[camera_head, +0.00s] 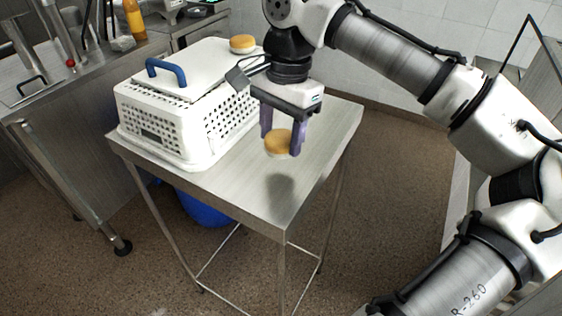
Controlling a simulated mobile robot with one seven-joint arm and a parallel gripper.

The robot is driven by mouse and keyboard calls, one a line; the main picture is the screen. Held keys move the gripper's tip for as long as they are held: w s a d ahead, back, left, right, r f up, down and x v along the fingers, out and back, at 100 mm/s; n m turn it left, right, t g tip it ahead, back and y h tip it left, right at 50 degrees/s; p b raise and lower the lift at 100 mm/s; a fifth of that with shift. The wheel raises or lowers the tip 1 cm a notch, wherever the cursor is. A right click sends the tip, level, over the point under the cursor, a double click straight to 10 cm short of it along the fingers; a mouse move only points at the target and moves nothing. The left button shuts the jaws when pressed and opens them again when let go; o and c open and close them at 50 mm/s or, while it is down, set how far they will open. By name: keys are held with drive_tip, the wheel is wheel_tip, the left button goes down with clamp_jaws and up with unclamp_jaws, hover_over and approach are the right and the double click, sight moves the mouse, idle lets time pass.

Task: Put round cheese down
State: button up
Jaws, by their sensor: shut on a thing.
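A round cheese (278,143) with an orange-tan top and a paler side is between the purple fingers of my gripper (282,142). My gripper is shut on it and points downward over the steel table (250,190). A dark shadow lies on the table below and in front of the cheese, and the cheese looks to be held above the surface.
The white perforated basket (185,130) with a blue-handled lid (175,80) fills the table's left part. The table's front right is bare. A steel counter (75,95) with an orange bottle (134,18) stands at left. A blue bin (205,208) is under the table.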

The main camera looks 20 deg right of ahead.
sight(281, 152)
drive_tip(key=shift+f+b, duration=2.05)
drive_tip(key=shift+f, duration=0.1)
drive_tip(key=shift+f, duration=0.2)
drive_tip(key=o, duration=1)
drive_tip(key=r, duration=0.4)
drive_tip(key=d+r, duration=0.1)
drive_tip(key=r, duration=0.7)
drive_tip(key=shift+w+d+r, duration=0.15)
drive_tip(key=shift+w+d, duration=0.05)
drive_tip(key=shift+w, duration=0.1)
